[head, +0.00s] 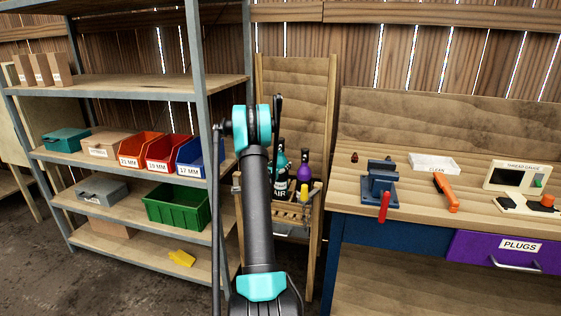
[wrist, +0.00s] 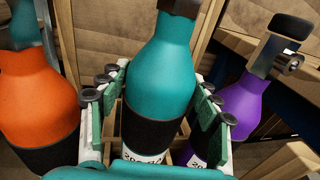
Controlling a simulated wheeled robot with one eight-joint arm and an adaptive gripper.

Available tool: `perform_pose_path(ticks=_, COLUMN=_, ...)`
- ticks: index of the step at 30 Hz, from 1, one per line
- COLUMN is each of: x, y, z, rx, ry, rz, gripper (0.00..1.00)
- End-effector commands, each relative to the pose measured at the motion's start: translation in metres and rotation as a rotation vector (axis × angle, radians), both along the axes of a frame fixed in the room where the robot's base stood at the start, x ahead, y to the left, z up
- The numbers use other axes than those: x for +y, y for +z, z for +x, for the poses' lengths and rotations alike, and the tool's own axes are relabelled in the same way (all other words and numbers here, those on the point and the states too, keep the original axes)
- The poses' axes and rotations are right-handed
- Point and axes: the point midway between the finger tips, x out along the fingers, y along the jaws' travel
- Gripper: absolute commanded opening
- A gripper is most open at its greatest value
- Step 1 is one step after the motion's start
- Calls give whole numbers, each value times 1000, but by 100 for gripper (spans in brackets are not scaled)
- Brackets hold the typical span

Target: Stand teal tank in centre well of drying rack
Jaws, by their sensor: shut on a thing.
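The teal tank (wrist: 165,60) stands nearly upright in the wrist view, with a dark neck, a black band and a white label low down. My gripper (wrist: 160,83) is shut on it, with green finger pads on both sides. In the head view a teal tank (head: 281,160) shows at the wooden drying rack (head: 291,211), beside my arm. In the wrist view it is between an orange tank (wrist: 35,95) on the left and a purple tank (wrist: 243,105) on the right. Its base is hidden, so I cannot tell whether it rests in the centre well.
The purple tank also shows in the head view (head: 304,173). A metal shelf (head: 140,88) with bins stands left. A workbench (head: 460,215) with a vise (head: 379,185) stands right. A metal fitting (wrist: 285,45) tops the purple tank, close to my right finger.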

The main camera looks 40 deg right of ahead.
Motion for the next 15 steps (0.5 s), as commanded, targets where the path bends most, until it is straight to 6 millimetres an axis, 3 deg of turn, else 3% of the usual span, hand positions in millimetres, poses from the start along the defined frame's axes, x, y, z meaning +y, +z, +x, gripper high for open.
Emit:
perform_pose_path(ticks=10, x=0, y=-33, z=0, rx=0, ry=0, rz=-1, gripper=3)
perform_pose_path(ticks=15, x=0, y=-37, z=0, rx=0, ry=0, rz=-1, gripper=3)
